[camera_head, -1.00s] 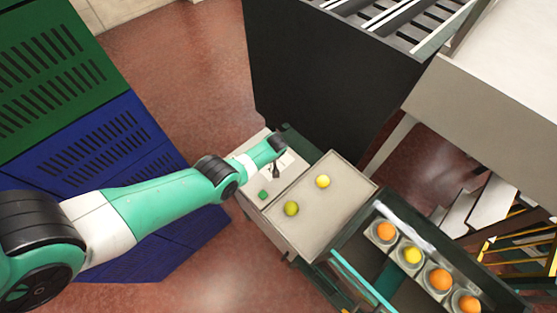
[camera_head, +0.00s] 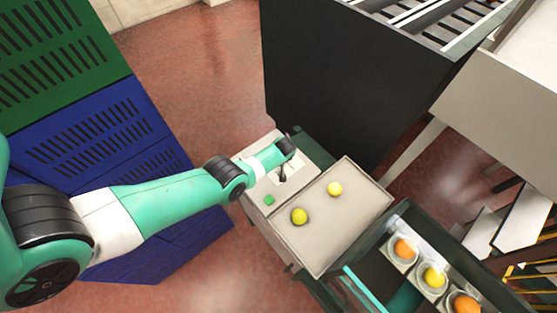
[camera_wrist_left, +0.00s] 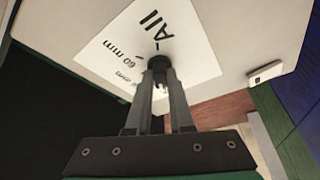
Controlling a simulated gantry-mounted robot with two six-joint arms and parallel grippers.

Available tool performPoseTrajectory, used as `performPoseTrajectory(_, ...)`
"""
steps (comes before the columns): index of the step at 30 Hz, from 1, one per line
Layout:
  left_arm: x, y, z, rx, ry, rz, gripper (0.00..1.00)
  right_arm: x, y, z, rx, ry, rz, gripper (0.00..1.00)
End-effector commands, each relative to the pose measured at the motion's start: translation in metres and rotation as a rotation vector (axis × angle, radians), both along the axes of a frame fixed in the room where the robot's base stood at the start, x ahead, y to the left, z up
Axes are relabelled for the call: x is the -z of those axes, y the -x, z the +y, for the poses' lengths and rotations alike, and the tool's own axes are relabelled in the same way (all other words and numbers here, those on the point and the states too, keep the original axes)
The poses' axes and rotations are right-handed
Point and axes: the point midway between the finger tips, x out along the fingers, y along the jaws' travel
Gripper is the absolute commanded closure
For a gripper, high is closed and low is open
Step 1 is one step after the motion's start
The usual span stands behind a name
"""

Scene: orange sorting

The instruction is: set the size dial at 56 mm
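The size dial (camera_wrist_left: 159,62) is a dark round knob on a white label plate (camera_wrist_left: 195,45). The label reads "All" and "60 mm", with a further mm mark partly hidden by my left finger. My left gripper (camera_wrist_left: 160,80) is at the dial, its two fingers close together on the knob, and looks shut on it. The dial's pointing direction is hard to make out behind the fingers. In the head view my left gripper (camera_head: 282,174) reaches down to the pale control panel (camera_head: 252,180). My right gripper is in neither view.
A green button (camera_head: 269,200) sits on the panel near the dial.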

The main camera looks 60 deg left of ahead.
Motion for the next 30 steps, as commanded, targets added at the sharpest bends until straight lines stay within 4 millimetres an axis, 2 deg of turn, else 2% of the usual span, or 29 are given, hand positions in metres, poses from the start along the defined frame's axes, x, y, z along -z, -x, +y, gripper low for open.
performPoseTrajectory(17, 0.0, 0.001, 0.0, 0.048, 0.001, 0.0, 1.0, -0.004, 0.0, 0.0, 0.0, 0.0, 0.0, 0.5)
performPoseTrajectory(30, -0.001, 0.005, 0.002, 0.36, 0.001, 0.0, 1.0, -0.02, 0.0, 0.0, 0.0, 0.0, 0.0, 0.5)
